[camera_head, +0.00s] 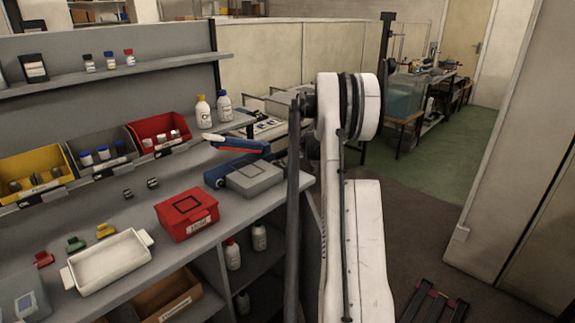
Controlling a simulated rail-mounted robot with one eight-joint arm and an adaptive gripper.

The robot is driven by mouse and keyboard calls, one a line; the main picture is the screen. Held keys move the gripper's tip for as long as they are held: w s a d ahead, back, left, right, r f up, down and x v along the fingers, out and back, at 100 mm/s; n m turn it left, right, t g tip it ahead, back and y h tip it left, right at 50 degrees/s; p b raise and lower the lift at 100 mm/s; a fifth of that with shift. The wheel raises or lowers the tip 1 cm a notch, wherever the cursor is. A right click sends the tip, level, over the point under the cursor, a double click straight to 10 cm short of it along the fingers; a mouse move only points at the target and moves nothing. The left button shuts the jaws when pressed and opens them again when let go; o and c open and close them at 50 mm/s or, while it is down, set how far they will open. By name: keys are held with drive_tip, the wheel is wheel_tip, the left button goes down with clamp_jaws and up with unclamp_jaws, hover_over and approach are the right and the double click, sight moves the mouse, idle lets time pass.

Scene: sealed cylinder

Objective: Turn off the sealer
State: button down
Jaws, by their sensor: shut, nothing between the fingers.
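A blue and grey device that looks like the sealer (254,179) sits at the right end of the grey bench. It has a blue lever with an orange-red strip (238,147) at its back, and the lever looks raised above the grey body. Its switch is too small to make out. My white arm rises just to the right of the device. My gripper does not show in this view.
A red box (187,213) stands in front of the device, and a white tray (108,258) lies farther left. Yellow, grey and red bins line the bench's back. Two bottles (203,112) stand behind the device. Shelves under the bench hold more bottles.

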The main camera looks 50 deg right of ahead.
drive_tip(key=shift+r, duration=0.6)
drive_tip(key=shift+r, duration=0.15)
drive_tip(key=r, duration=0.1)
drive_tip(key=r+p, duration=0.1)
drive_tip(key=r, duration=0.1)
drive_tip(key=shift+s+r+p, duration=0.3)
drive_tip(key=s+f+v, duration=0.1)
drive_tip(key=v, duration=0.9)
drive_tip(key=shift+s+f, duration=0.25)
drive_tip(key=shift+a, duration=0.2)
